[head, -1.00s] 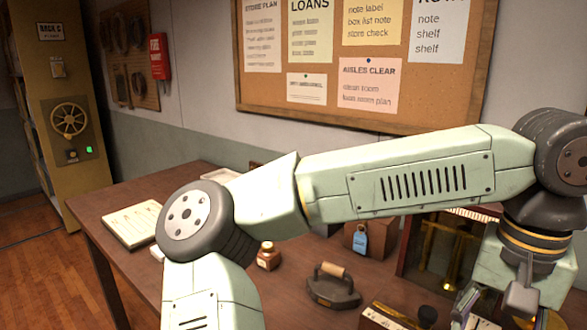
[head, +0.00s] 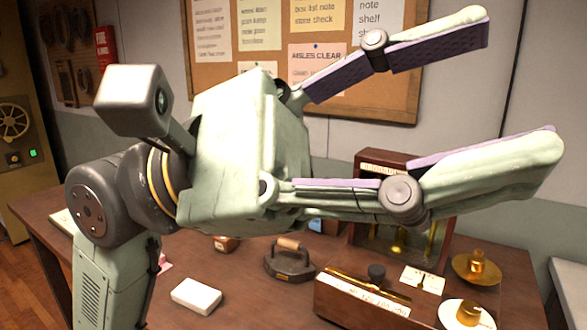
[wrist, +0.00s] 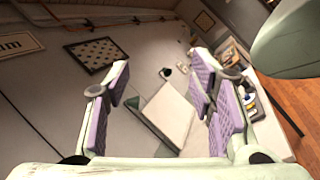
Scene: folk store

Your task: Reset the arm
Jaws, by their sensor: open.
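My gripper (head: 515,88) fills the right half of the head view. It is raised above the table in front of the notice board. Its two long fingers with purple pads point right and are spread wide, with nothing between them. In the wrist view the gripper (wrist: 161,82) also shows both fingers apart and empty. My arm covers part of the table's left side and the lower notice board.
The brown table (head: 240,300) holds a flat iron (head: 290,264), a white block (head: 196,296), a wooden box (head: 350,300), brass weights (head: 478,268) and a glass-fronted case (head: 385,235). The notice board (head: 395,105) hangs behind. A safe-like cabinet (head: 15,170) stands far left.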

